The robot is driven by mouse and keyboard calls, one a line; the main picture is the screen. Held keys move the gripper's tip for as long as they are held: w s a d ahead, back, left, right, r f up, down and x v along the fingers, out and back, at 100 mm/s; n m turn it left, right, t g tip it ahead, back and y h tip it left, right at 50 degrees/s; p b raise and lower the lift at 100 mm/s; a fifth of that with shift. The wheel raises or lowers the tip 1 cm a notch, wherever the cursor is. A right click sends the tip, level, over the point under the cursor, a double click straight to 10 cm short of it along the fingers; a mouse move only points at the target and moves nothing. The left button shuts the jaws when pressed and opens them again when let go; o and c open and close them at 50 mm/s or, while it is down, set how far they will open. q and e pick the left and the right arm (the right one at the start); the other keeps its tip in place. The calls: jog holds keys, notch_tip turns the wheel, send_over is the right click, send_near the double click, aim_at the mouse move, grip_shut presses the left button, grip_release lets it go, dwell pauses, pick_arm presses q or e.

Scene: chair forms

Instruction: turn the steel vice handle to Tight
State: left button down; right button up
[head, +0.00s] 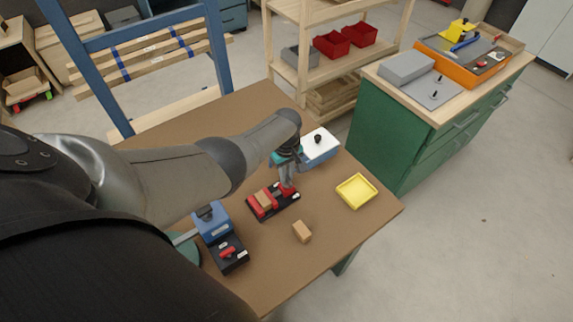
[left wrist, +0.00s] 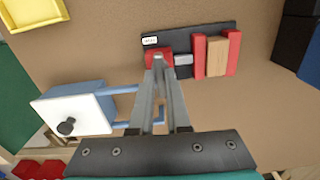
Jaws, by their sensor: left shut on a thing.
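The vice has a dark base (left wrist: 157,41), red jaws with a wooden block (left wrist: 217,56) between them, and a steel screw (left wrist: 184,60) in the left wrist view. In the head view the vice (head: 262,203) sits near the middle of the brown table. My left gripper (head: 287,188) reaches down over its right end. In the left wrist view my gripper's fingertips (left wrist: 158,60) are closed together at the red end block beside the screw. They are shut on the steel handle, which they mostly hide. A small white label on the base is too small to read. My right gripper is not in view.
A blue box with a white top and black knob (head: 320,142) stands close behind my left gripper. A yellow tray (head: 356,191) and loose wooden block (head: 302,232) lie to the right.

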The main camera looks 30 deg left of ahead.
pick_arm(q)
jog(key=shift+a+r, duration=0.1)
dwell(0.5)
jog(key=c, duration=0.9)
grip_release()
jog(key=shift+r+p, duration=0.3)
jog(key=shift+p, duration=0.05)
notch_tip(320, 180, up, 5)
jog(key=p, duration=0.3)
jog(key=shift+r, duration=0.1)
jog(key=shift+r+p, duration=1.45)
jog(key=shift+r, duration=3.2)
